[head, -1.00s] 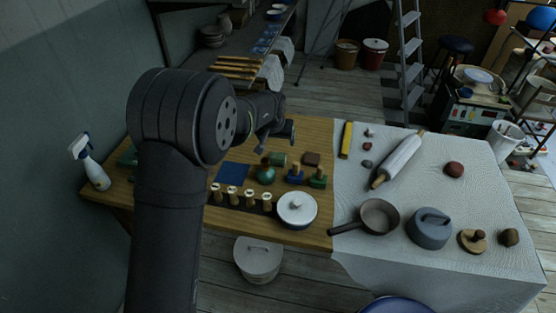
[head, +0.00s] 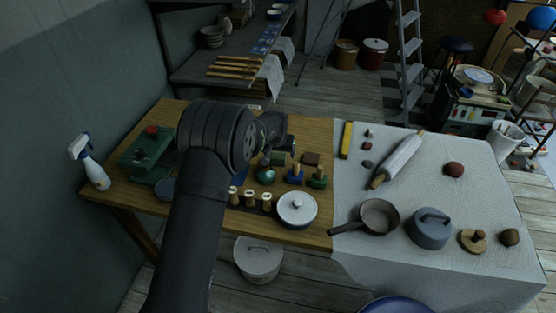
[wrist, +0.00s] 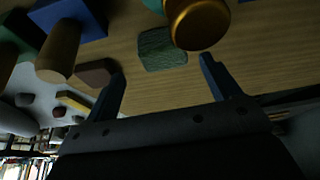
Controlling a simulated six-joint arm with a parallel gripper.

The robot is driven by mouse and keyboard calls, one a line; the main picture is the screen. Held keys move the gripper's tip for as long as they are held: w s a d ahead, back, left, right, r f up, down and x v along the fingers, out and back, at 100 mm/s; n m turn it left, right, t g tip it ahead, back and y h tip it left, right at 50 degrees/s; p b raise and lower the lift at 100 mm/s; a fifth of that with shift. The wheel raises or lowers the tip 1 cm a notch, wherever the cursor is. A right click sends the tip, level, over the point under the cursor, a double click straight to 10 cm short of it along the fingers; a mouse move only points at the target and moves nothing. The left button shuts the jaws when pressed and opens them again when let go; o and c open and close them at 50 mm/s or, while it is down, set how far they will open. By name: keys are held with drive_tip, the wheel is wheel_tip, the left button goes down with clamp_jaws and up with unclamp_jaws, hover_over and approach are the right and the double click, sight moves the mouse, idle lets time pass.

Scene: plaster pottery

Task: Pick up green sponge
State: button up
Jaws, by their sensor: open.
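The green sponge (wrist: 162,50) is a dark green, rounded block lying on the wooden table. In the wrist view it lies beyond my open, empty gripper (wrist: 160,78), in line with the gap between the fingers. In the head view the sponge (head: 278,158) is partly hidden by my gripper (head: 290,150), which is close above and beside it. The exact gap between fingertips and sponge cannot be told.
A green round item with a gold knob (wrist: 200,22) stands close beside the sponge. A brown block (head: 311,159) and stamps with wooden handles (head: 296,172) are nearby. A white lidded pot (head: 297,209) stands in front. A green press (head: 147,148) is at the left.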

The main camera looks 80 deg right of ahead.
sight(278, 156)
drive_tip(key=shift+w+x, duration=0.15)
drive_tip(key=shift+x, duration=1.15)
drive_tip(key=shift+w+x, duration=0.1)
drive_tip(key=shift+x, duration=1.2)
drive_tip(key=shift+c, duration=0.2)
drive_tip(key=c, duration=1)
